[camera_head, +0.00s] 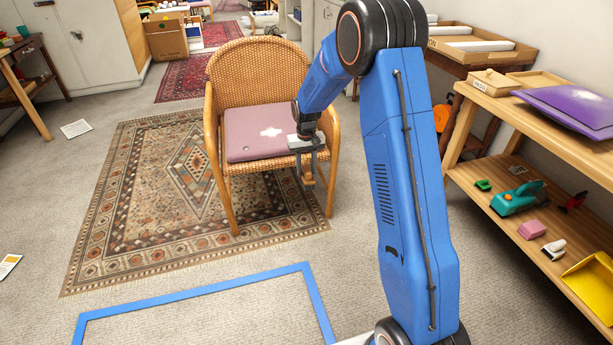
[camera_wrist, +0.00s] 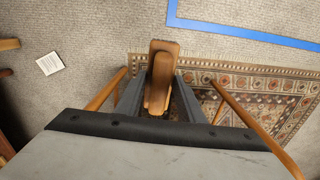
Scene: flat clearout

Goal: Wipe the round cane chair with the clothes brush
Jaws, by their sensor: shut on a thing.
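The cane chair (camera_head: 252,70) stands on the patterned rug, with a woven back, curved wooden arms and a mauve seat pad (camera_head: 245,145). A pale white patch (camera_head: 271,132) shows on the pad. My gripper (camera_head: 308,160) is shut on the wooden clothes brush (camera_head: 308,179) at the chair's front right, near the seat's front edge. In the wrist view the brush (camera_wrist: 161,70) sits between the two fingers, with chair wood (camera_wrist: 232,102) beyond. I cannot tell whether the brush touches the chair. Its bristles are not clearly visible.
A wooden shelf unit (camera_head: 480,180) on the right holds a purple cushion (camera_head: 570,105), a teal tool (camera_head: 517,198), a pink block (camera_head: 532,229) and a yellow dustpan (camera_head: 592,285). Blue tape (camera_head: 195,291) marks the front floor. Carpet left of the rug is mostly clear.

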